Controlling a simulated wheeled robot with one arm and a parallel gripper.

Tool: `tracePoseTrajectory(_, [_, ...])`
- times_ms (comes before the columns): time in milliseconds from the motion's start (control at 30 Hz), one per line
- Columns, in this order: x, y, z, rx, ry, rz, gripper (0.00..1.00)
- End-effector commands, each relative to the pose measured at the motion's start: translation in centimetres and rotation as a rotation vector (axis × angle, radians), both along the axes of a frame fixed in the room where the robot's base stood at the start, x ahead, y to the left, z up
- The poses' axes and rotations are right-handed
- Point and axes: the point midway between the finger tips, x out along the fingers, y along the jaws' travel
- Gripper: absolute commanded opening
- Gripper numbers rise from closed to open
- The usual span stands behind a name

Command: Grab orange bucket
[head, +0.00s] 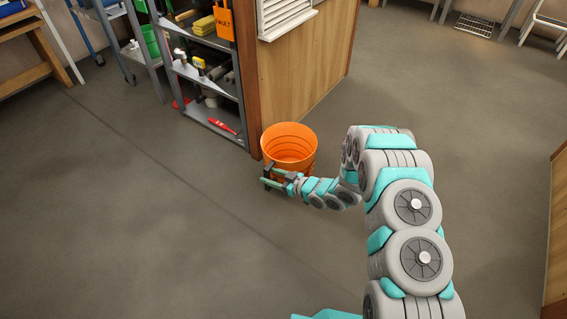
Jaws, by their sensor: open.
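The orange bucket (289,143) stands upright on the grey floor, beside the corner of a wooden wall panel. Its open top faces up and it looks empty inside. My gripper (267,177) is open at the near left side of the bucket, low against its front in the picture. My gripper and wrist hide part of the bucket's lower front. I cannot tell whether the fingers touch the bucket or are a little apart from it.
A metal shelf (208,85) with tools stands behind and left of the bucket. The wooden panel (305,70) rises right behind it. A wooden table (30,45) is at the far left. The floor (130,220) at left and front is clear.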

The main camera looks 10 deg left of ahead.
Motion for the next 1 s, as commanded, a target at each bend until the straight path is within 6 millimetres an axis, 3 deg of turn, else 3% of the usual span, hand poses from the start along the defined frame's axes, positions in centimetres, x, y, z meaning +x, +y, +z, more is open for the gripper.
tracePoseTrajectory(500, [2.0,5.0,-2.5,-0.003,0.003,-0.001,0.56])
tracePoseTrajectory(833, [2.3,5.5,-2.5,-0.002,0.002,-0.003,0.56])
tracePoseTrajectory(1000, [2.3,5.5,-2.5,-0.002,0.002,-0.003,0.37])
